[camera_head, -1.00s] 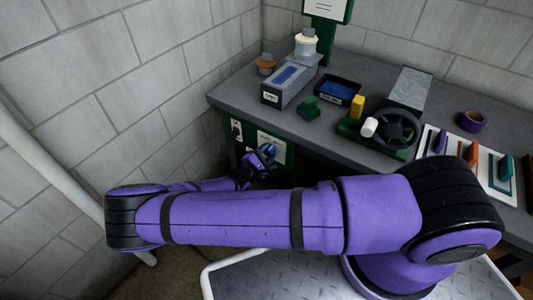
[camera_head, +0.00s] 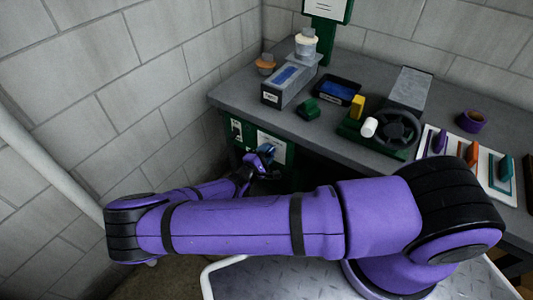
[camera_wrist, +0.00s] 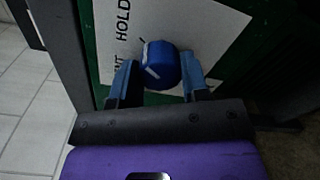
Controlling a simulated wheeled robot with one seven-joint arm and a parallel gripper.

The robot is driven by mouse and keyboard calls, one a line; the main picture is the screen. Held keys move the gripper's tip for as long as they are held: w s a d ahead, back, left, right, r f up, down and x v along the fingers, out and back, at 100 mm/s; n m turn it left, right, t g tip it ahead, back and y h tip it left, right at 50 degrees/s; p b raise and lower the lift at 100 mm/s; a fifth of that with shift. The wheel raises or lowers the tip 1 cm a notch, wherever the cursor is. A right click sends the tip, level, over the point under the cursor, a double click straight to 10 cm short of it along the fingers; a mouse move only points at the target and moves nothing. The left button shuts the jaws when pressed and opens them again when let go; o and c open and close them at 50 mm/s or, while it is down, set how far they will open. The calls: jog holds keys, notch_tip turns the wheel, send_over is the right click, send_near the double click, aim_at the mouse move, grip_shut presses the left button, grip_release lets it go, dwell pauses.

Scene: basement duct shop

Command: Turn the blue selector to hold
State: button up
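The blue selector (camera_wrist: 160,66) is a round knob with a white line on its left side. It sits on a white plate (camera_wrist: 205,28) on a dark green panel. The word HOLD (camera_wrist: 123,20) is printed on the plate to the knob's upper left; a partly hidden word ending in NT stands below it. My gripper (camera_wrist: 160,82) has one blue finger on each side of the knob, with narrow gaps seeming to remain. In the head view my gripper (camera_head: 262,158) is at the panel under the bench, where the knob is hard to make out.
The panel (camera_head: 242,131) is on the front of the grey bench (camera_head: 232,97). On top are a grey box (camera_head: 290,85), a dark tray (camera_head: 338,90), a green block (camera_head: 307,109) and a fixture with a black handwheel (camera_head: 398,129). A block wall and pale pipe stand left.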

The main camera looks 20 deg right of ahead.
jog(key=o, duration=0.4)
jog(key=shift+o, duration=0.2)
jog(key=shift+a, duration=0.1)
jog(key=v, duration=1)
jog(key=shift+s+a, duration=0.2)
jog(key=shift+a, duration=0.05)
